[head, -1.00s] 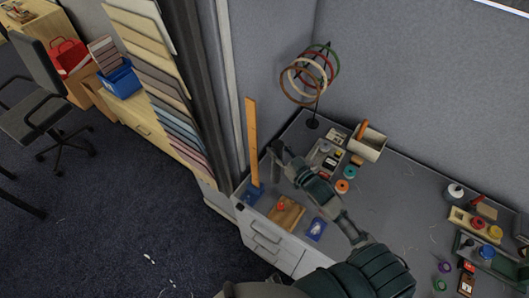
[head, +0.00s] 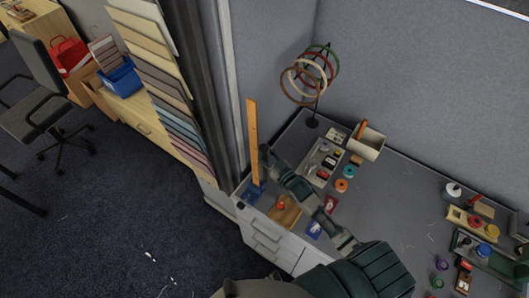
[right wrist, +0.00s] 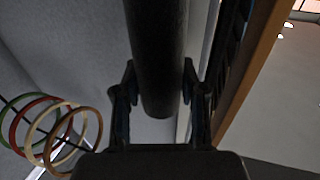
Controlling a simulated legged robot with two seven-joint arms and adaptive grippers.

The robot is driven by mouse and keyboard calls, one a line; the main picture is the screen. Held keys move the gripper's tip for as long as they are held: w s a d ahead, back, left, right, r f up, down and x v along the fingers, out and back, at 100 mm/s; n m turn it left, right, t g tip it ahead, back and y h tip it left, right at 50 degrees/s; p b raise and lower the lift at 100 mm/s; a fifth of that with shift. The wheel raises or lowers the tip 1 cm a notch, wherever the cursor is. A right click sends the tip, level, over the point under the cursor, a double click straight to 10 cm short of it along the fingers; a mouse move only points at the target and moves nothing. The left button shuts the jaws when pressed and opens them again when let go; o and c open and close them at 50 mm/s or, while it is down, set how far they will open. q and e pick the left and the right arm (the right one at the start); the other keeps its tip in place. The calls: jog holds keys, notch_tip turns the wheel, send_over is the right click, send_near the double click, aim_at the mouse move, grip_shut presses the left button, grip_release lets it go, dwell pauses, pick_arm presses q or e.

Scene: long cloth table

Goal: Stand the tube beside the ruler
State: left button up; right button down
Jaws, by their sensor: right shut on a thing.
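The ruler (head: 252,140) is a tall orange-brown strip standing upright in a blue base (head: 254,192) near the left corner of the table. My right gripper (head: 267,158) is just to the right of the ruler, at about its mid-height. The tube (right wrist: 158,45) is a dark grey cylinder in the right wrist view. Both fingers of my right gripper (right wrist: 158,82) are shut on it. In the head view the tube shows only as a small dark piece (head: 263,150), and its lower end is hard to make out. The ruler also shows in the right wrist view (right wrist: 256,70) as a slanted brown band.
Trays with small items fill the right end. The table's middle is mostly clear.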

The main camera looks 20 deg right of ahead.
jog(key=c, duration=0.9)
grip_release()
jog(key=shift+a, duration=0.1)
pick_arm(q)
jog(key=shift+a, duration=0.45)
jog(key=shift+d, duration=0.1)
pick_arm(e)
jog(key=shift+d, duration=0.25)
jog(key=shift+s+d+f, duration=0.1)
jog(key=shift+s+d, duration=0.05)
jog(key=shift+s, duration=0.1)
pick_arm(q)
jog(key=shift+s+d+f+b, duration=0.1)
jog(key=shift+f+b, duration=0.4)
jog(key=shift+f, duration=0.05)
pick_arm(e)
jog(key=v, duration=1.1)
jog(key=shift+s, duration=0.3)
